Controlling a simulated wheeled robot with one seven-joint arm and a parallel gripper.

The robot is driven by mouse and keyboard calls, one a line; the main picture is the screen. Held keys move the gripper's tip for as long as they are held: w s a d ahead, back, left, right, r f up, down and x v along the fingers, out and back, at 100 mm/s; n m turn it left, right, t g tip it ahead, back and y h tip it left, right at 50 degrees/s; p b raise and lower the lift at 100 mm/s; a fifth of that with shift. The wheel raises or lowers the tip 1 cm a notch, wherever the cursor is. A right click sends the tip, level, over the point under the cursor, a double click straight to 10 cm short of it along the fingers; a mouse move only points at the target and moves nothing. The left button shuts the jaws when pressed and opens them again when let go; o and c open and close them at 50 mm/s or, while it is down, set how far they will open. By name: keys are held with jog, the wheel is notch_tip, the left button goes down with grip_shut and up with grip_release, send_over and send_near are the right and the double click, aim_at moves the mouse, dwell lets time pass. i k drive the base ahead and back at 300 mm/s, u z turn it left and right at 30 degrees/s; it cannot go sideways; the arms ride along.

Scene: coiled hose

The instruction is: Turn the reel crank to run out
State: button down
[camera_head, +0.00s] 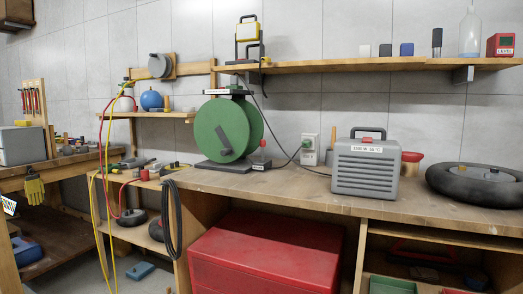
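A green reel (212,122) stands upright on a dark base on the workbench, left of the middle. A dark grey crank (222,137) lies across its front face, slanting from upper left to lower right. A dark knob shows at its lower end. A dark cord runs from the reel area to a wall socket (309,147). A small lever with a red knob (262,144) stands just right of the reel. My gripper is not in view.
A grey case (367,175) and a black tyre (474,184) stand farther right on the workbench (290,186). A shelf (370,65) hangs above. Yellow and red hoses hang at the left. A black coil (172,218) hangs at the bench's front left. Bench between reel and case is mostly clear.

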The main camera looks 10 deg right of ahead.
aim_at(221, 132)
jog(key=z, duration=0.8)
jog(key=i, duration=1.05)
jog(key=u, duration=2.05)
